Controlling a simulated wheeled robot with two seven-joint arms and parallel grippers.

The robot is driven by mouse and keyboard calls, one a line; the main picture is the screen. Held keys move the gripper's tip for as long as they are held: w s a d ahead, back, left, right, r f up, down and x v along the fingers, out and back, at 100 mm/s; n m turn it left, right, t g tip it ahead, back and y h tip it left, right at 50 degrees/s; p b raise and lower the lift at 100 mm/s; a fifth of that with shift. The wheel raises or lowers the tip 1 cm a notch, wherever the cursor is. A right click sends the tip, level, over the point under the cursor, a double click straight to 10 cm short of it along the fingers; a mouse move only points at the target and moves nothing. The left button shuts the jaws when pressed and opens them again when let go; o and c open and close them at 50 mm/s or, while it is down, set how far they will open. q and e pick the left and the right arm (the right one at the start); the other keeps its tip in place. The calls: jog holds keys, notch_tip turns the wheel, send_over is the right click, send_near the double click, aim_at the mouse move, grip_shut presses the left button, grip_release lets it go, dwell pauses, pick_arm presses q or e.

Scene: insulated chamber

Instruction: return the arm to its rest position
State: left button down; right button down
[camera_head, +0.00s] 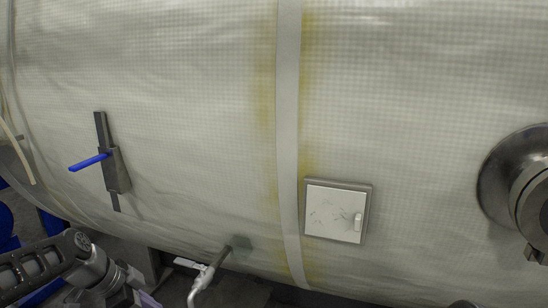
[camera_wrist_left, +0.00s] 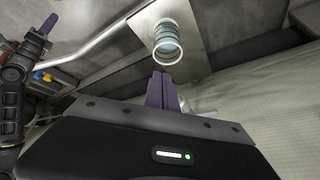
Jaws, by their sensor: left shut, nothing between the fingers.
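My left arm comes in at the lower left of the head view, below the insulated chamber (camera_head: 200,110). In the left wrist view my left gripper (camera_wrist_left: 160,92) shows its purple fingers together, with nothing between them. The fingers point towards a ringed, pale round fitting (camera_wrist_left: 167,42) on a flat plate, and appear apart from it.
The chamber wall carries a blue-handled lever (camera_head: 88,162), a small white hatch (camera_head: 334,211) and a round metal flange (camera_head: 515,180) at the right. A pipe with a valve (camera_head: 205,280) sits below the wall, right of my left arm.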

pick_arm(q)
jog(key=s+d+f+n+g, duration=0.1)
jog(key=s+d+f+n, duration=0.1)
jog(key=f, duration=0.6)
jog(key=s+d+f+n, duration=0.2)
jog(key=s+f+n, duration=0.1)
jog(key=f, duration=0.6)
jog(key=s+d+f+n+g, duration=0.1)
jog(key=s+d+f+n, duration=0.1)
jog(key=f, duration=0.6)
jog(key=s+d+f+n+g, duration=0.1)
jog(key=s+d+f+n, duration=0.3)
jog(key=s, duration=0.4)
jog(key=s+d+f+n, duration=0.2)
jog(key=s+d+f, duration=0.1)
jog(key=s+f, duration=0.35)
jog(key=s+d+f+n+g, duration=0.1)
jog(key=s+d+f+n, duration=0.25)
jog(key=s, duration=0.45)
jog(key=w+d+m+b, duration=0.1)
jog(key=w+d+f+m+b, duration=0.1)
jog(key=w+d+b, duration=0.1)
jog(key=shift+w+f+t, duration=0.2)
jog(key=shift+w+t, duration=0.1)
jog(key=shift+t, duration=0.1)
jog(key=shift+w+d+m, duration=0.1)
jog(key=shift+d+m, duration=0.05)
jog(key=shift+m, duration=0.1)
